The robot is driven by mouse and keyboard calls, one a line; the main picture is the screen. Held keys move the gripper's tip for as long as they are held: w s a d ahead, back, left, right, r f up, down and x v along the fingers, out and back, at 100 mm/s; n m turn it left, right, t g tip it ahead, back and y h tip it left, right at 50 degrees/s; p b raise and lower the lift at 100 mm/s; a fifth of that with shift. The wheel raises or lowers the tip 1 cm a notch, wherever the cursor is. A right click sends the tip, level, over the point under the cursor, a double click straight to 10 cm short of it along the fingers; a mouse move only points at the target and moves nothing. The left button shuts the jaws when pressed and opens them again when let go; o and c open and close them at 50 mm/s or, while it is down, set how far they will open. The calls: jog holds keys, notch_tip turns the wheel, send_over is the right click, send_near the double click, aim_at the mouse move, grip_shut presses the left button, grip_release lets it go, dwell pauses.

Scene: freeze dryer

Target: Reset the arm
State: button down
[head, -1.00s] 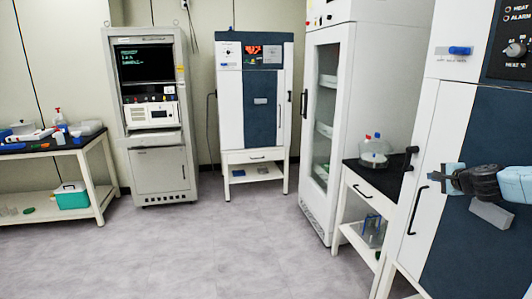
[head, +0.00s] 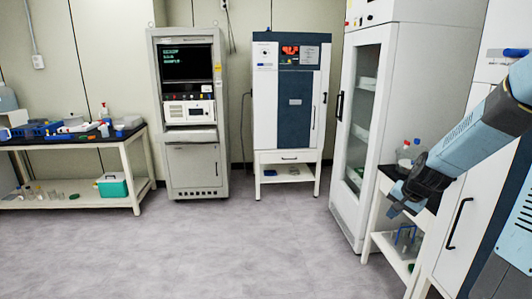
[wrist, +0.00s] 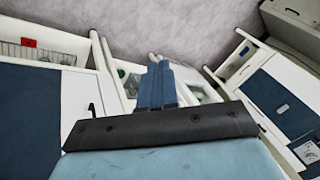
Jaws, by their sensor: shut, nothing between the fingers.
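My arm (head: 475,135) comes in from the right edge of the head view and slopes down to the left. My gripper (head: 400,205) hangs at its end, in front of the small side table (head: 378,222) on the right, tipped downward. In the wrist view the two blue fingers of my gripper (wrist: 157,82) lie together, shut, with nothing held. Floor and white furniture show beyond them.
A tall glass-door cabinet (head: 362,130) stands just left of my gripper. A white and blue cabinet (head: 264,110), a grey instrument rack (head: 193,170) and a cluttered bench (head: 75,142) line the back and left. The middle floor (head: 230,245) is clear.

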jog(key=s+a+r+n+h, duration=0.3)
jog(key=s+a+r+n, duration=0.4)
jog(key=s+a+r, duration=0.95)
jog(key=s+r+n+y, duration=0.1)
jog(key=s+r, duration=0.2)
jog(key=s, duration=0.7)
jog(key=shift+s+a+r+y, duration=0.15)
jog(key=shift+s+r+y, duration=0.05)
jog(key=shift+y, duration=0.2)
